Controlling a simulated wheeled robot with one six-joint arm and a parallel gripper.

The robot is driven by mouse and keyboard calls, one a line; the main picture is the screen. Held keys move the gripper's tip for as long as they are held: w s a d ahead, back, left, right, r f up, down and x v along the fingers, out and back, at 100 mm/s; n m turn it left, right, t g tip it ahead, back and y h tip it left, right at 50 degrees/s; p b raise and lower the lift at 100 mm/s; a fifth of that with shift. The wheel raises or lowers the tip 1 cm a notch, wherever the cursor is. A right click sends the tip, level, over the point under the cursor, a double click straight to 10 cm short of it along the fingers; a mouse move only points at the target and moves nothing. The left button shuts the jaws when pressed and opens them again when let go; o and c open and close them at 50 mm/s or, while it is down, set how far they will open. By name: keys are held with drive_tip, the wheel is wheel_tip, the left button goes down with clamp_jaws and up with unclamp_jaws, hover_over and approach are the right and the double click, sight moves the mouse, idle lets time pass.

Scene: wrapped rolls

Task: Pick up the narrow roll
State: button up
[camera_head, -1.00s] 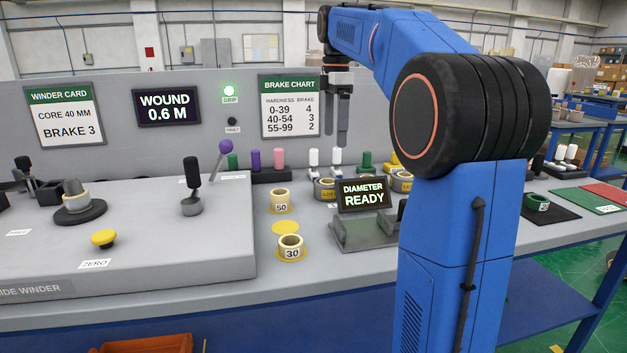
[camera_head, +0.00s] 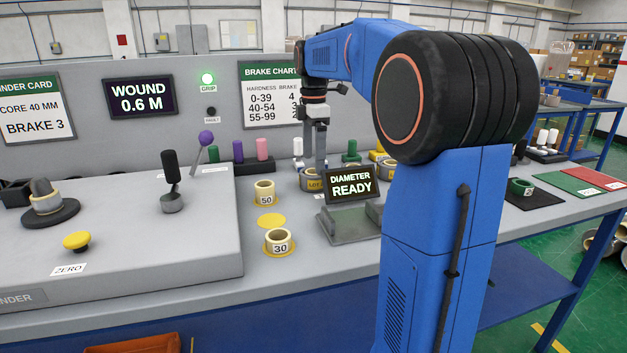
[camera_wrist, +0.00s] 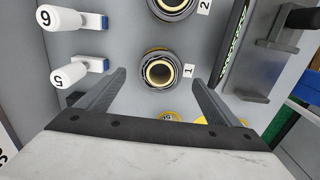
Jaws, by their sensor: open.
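My gripper (camera_head: 314,160) is open, its fingers pointing down over a roll with a yellow "LOT" band (camera_head: 311,184) beside the diameter display. In the wrist view this roll (camera_wrist: 160,71) is seen from above by the label 1, between the spread fingers of my gripper (camera_wrist: 160,78). It has a dark outer edge, a pale ring and a dark hole. A second roll (camera_wrist: 172,6) by the label 2 is cut off at the top edge. I cannot tell which roll is narrower, or whether the fingers touch the first one.
Rolls marked 50 (camera_head: 265,193) and 30 (camera_head: 279,242) stand nearer the front. White pegs, 5 (camera_wrist: 75,76) and 6 (camera_wrist: 62,18), stand left of the fingers in the wrist view.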

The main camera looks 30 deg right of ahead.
sight(314, 175)
drive_tip(key=shift+f, duration=3.15)
drive_tip(key=c, duration=1.3)
wheel_tip(314, 175, up, 10)
drive_tip(key=shift+r, duration=0.1)
